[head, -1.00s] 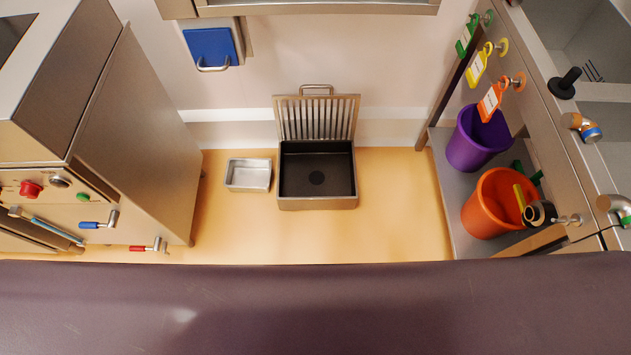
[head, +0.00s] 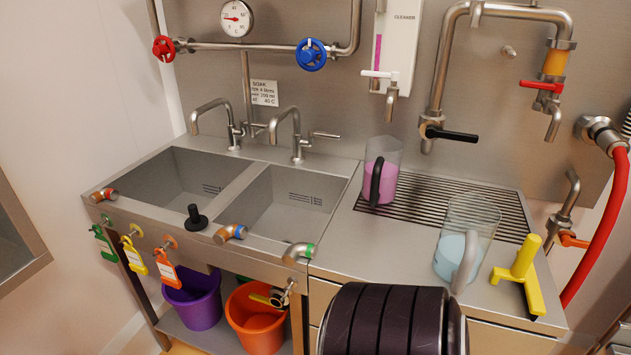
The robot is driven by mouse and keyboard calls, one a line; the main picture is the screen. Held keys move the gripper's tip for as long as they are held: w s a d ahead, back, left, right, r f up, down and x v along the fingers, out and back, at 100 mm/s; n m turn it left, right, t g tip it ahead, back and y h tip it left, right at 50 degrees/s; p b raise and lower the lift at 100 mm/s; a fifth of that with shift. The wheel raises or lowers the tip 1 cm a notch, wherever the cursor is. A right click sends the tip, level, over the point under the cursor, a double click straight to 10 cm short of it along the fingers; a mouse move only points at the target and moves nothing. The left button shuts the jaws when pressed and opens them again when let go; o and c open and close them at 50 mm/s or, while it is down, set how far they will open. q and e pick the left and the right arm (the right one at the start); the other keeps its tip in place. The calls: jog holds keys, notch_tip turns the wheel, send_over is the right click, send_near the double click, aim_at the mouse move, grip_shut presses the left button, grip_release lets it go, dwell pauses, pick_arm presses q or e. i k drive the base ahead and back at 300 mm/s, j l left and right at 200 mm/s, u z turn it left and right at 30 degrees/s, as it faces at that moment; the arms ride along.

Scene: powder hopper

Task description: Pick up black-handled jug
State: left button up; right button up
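The black-handled jug (head: 389,163) is clear, holds pink liquid and stands upright on the drain grate right of the sinks. Its black handle faces the front left. A second clear jug (head: 466,240) with a pale grey handle and light blue liquid stands nearer the front right of the counter. A dark ribbed part of my own body shows at the bottom centre, in front of the counter. Neither gripper can be seen, and nothing touches the black-handled jug.
A cleaner dispenser (head: 396,50) hangs above the jug. Purple (head: 193,303) and orange (head: 256,318) buckets sit below.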

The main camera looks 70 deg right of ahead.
aim_at(384, 154)
jog(key=z, duration=0.5)
jog(key=l+z, duration=0.15)
jog(key=z, duration=0.85)
jog(key=l+z, duration=0.15)
jog(key=z, duration=0.85)
jog(key=i+l+u, duration=0.1)
jog(key=l+u, duration=0.15)
jog(key=l, duration=0.4)
jog(key=l+u, duration=0.25)
jog(key=l, duration=0.4)
